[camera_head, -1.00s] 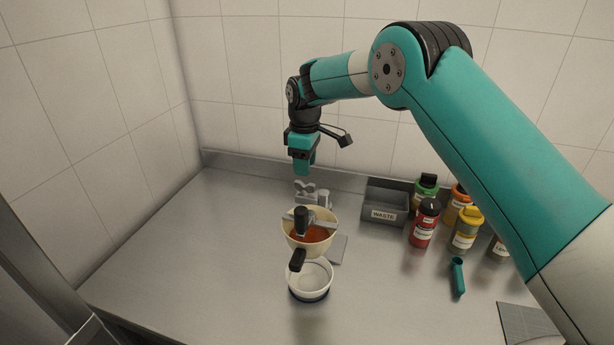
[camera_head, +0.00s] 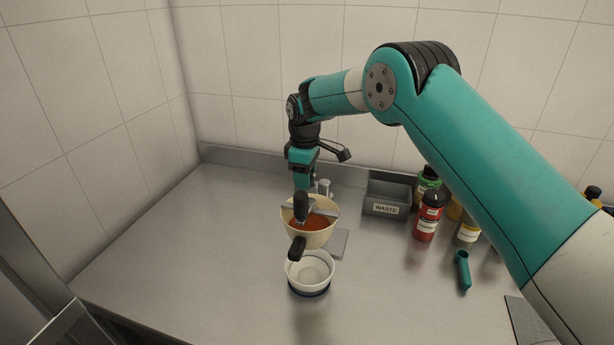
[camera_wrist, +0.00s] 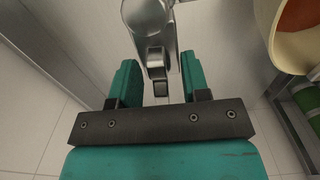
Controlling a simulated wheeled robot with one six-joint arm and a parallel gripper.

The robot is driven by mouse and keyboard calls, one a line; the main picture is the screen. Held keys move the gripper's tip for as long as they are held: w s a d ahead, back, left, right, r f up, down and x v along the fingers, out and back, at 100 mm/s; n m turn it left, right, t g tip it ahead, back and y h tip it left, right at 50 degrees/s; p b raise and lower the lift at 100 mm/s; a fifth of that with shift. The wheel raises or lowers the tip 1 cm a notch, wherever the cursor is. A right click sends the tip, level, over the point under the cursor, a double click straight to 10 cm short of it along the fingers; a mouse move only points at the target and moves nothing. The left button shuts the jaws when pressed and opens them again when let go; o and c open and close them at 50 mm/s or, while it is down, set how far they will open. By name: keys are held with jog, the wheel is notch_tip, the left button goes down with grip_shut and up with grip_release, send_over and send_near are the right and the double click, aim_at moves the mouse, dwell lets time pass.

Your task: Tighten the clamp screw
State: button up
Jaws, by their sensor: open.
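My gripper (camera_head: 302,180) is low over the counter, behind the cream bowl and beside the grey metal clamp (camera_head: 325,188), which it partly hides. In the wrist view the two teal fingers (camera_wrist: 159,80) are open. A grey metal piece of the clamp (camera_wrist: 156,58), which looks like the screw's end or handle, reaches into the gap between them. I see space on both sides of it, and no clear contact. A rounded metal part (camera_wrist: 148,14) of the clamp is at the top edge of that view.
The cream bowl (camera_head: 325,234) holds orange-red food, with a black-handled tool (camera_head: 301,207) across it. A white bowl (camera_head: 309,272) stands in front, below another black handle (camera_head: 297,248). The waste bin (camera_head: 386,200) and sauce bottles (camera_head: 428,215) stand to the right. The left counter is clear.

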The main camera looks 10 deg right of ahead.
grip_shut()
jog(key=m, duration=0.3)
jog(key=shift+m, duration=0.6)
jog(key=shift+m+p, duration=0.3)
jog(key=shift+m, duration=1.1)
